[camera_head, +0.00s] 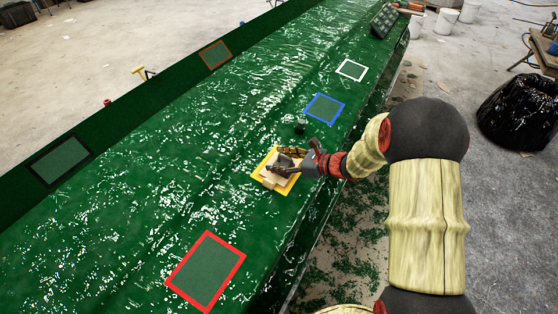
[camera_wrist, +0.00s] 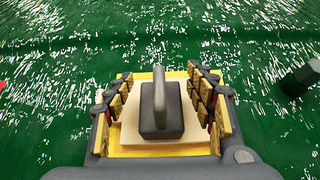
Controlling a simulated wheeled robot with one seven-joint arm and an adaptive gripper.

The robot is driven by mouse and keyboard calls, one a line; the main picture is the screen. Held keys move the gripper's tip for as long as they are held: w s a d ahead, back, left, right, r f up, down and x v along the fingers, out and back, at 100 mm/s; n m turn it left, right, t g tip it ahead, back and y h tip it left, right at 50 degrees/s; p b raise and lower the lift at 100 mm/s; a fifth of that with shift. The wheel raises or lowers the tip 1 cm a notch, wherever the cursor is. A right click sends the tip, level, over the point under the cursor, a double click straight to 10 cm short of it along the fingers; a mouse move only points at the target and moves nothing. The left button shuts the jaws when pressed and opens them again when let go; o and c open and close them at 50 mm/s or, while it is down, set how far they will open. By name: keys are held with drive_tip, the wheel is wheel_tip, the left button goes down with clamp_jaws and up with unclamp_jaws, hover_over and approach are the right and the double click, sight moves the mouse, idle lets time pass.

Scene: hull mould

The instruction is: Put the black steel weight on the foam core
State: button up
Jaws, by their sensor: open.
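The black steel weight (camera_wrist: 161,115), a dark grey block with an upright handle, appears to rest on the pale foam core (camera_wrist: 130,132) in the wrist view. The foam core lies within a yellow-framed square (camera_wrist: 142,151) on the green surface. In the head view the foam core (camera_head: 271,177) and yellow frame (camera_head: 259,170) are partly covered by my gripper (camera_head: 284,165) and the weight. My gripper (camera_wrist: 162,85) is open, its padded fingers on the left and right of the weight with gaps showing. The weight's underside is hidden.
A small dark object (camera_head: 299,129) stands just beyond the yellow frame; it also shows at the right in the wrist view (camera_wrist: 300,78). Red (camera_head: 240,256), blue (camera_head: 341,107) and white (camera_head: 364,70) framed squares on the glossy green mould look empty.

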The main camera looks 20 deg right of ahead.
drive_tip(key=shift+r, duration=0.4)
drive_tip(key=p+v, duration=0.3)
drive_tip(key=v, duration=0.8)
drive_tip(key=s+a+r+n+g+h, duration=0.2)
drive_tip(key=s+a+r+n+g, duration=0.4)
drive_tip(key=s+a+r+n, duration=0.45)
drive_tip(key=s+d+r+n+t+h, duration=0.1)
drive_tip(key=s+r+n+h, duration=0.2)
drive_tip(key=s+n, duration=0.5)
drive_tip(key=s+d+r+n+t+h, duration=0.1)
drive_tip(key=s+d+r+n+h, duration=0.1)
drive_tip(key=s+n, duration=0.6)
drive_tip(key=shift+s+r+h, duration=0.45)
drive_tip(key=shift+r+h, duration=0.4)
drive_tip(key=shift+h, duration=0.35)
drive_tip(key=shift+d+n, duration=0.15)
drive_tip(key=shift+n, duration=0.1)
